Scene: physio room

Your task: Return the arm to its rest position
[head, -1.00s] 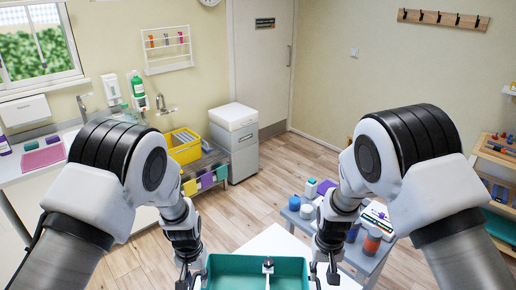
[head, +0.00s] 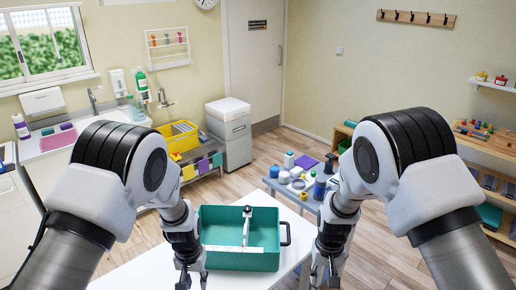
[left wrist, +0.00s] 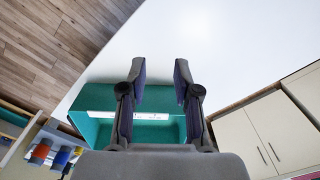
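My left gripper (head: 190,279) hangs low in front of the near left part of a teal bin (head: 213,259) on a white table. In the left wrist view my left gripper (left wrist: 160,68) is open, with nothing between its fingers. The bin's teal wall (left wrist: 98,131) shows behind the fingers there. My right gripper (head: 326,276) hangs to the right of the bin, its fingers apart, and I see nothing held.
The white table (head: 136,275) lies under the bin, its surface otherwise largely clear. A grey-blue trolley (head: 285,190) with bottles and jars stands beyond, to the right. A sink counter (head: 45,160) and yellow crate (head: 177,140) are at left. Shelves (head: 480,145) stand at right.

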